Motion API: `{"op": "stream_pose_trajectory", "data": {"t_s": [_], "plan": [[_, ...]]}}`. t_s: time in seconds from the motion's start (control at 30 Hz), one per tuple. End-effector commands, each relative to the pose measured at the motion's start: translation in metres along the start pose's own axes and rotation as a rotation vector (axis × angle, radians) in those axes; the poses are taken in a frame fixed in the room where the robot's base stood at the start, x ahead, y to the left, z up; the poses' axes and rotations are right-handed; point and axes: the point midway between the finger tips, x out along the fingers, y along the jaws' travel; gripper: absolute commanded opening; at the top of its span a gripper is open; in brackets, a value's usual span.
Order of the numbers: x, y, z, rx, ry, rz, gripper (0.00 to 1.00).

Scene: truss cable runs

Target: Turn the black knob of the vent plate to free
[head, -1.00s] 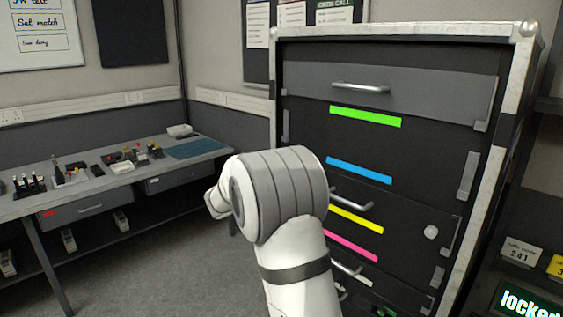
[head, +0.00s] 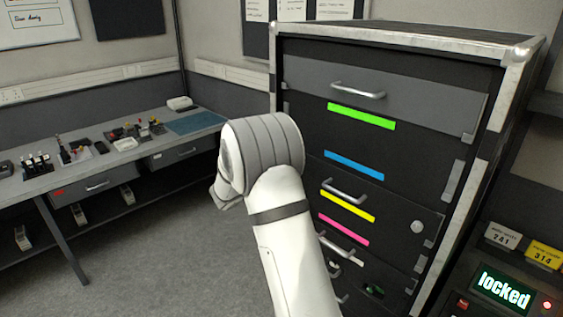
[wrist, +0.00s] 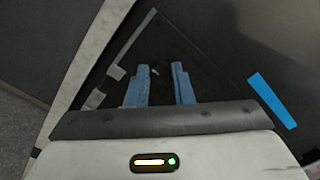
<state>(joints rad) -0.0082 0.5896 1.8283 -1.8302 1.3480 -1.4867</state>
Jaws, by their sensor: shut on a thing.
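My gripper (wrist: 160,88) shows in the wrist view, its two blue fingers a short way apart in front of a black panel. It is shut on the black knob (wrist: 155,72), which is dark against the panel and shows only a small light mark between the fingertips. The knob's outline and exact angle cannot be made out. The vent plate is not clearly distinguishable from the dark panel. In the head view my own arm hides the gripper and the knob.
A tall black case (head: 390,80) with silver edges, handles and coloured strips stands right of my arm. A green "locked" display (head: 503,288) is at lower right. A workbench (head: 120,150) with small items is at left. Grey floor (head: 170,235) between them is clear.

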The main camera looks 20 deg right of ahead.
Motion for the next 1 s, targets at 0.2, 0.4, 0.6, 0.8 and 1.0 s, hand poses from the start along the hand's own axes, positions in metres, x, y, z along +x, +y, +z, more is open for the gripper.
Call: {"op": "stream_pose_trajectory", "data": {"t_s": [0.2, 0.4, 0.6, 0.8, 1.0], "plan": [[0.0006, 0.0010, -0.0030, -0.013, 0.005, 0.000, 0.00], [0.0005, 0.0011, -0.0029, -0.012, 0.004, 0.000, 0.00], [0.0002, 0.0009, -0.0020, -0.011, 0.003, 0.001, 0.34], [-0.0002, 0.0006, -0.0008, -0.009, 0.001, 0.001, 0.43], [-0.0041, 0.0010, -0.0004, -0.008, -0.001, 0.001, 0.43]]}}
